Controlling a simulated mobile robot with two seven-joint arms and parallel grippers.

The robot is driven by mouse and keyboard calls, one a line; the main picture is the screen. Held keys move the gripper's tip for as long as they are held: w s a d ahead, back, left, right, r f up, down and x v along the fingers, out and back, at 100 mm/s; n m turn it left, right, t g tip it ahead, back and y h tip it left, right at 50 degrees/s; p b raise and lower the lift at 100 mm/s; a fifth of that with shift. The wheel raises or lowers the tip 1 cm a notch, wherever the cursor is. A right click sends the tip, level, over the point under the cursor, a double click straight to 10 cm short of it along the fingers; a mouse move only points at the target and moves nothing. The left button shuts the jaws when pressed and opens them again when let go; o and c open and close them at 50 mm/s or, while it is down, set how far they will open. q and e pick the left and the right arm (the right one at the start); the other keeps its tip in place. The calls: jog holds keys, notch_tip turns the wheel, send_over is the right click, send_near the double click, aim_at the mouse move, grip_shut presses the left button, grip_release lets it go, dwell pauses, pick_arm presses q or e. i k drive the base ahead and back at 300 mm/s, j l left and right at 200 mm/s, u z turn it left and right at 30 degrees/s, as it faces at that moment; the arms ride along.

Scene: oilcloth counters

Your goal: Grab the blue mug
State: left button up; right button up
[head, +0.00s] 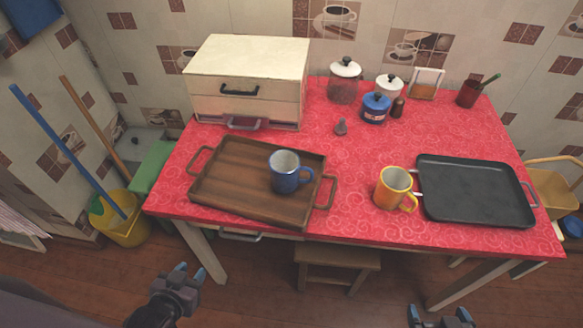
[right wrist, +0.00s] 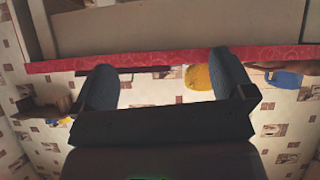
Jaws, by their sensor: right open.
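The blue mug (head: 286,176) stands upright on the right part of the brown wooden tray (head: 225,180), on the red counter, with its handle toward the right. In the right wrist view, which looks upside down, a blue shape (right wrist: 287,79) past the counter edge seems to be this mug. My left gripper (head: 190,271) is in front of the counter, low and left, its fingertips apart and empty. My right gripper (head: 438,313) is at the bottom edge of the head view. It is open, and nothing lies between its fingers (right wrist: 165,82) in the right wrist view.
An orange-yellow mug (head: 394,188) stands right of the tray, beside a black tray (head: 475,190). A cream bread box (head: 245,80) and several jars (head: 376,107) stand at the back. A stool (head: 337,262) is below the counter front. The counter's middle is mostly clear.

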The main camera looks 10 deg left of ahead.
aim_at(284, 166)
jog(key=i+j+z, duration=0.1)
jog(key=j+z, duration=0.15)
jog(key=j, duration=0.9)
jog(key=j+z, duration=0.2)
jog(key=j, duration=0.95)
jog(key=k+j+z, duration=0.25)
jog(key=j, duration=0.95)
jog(key=i, duration=0.1)
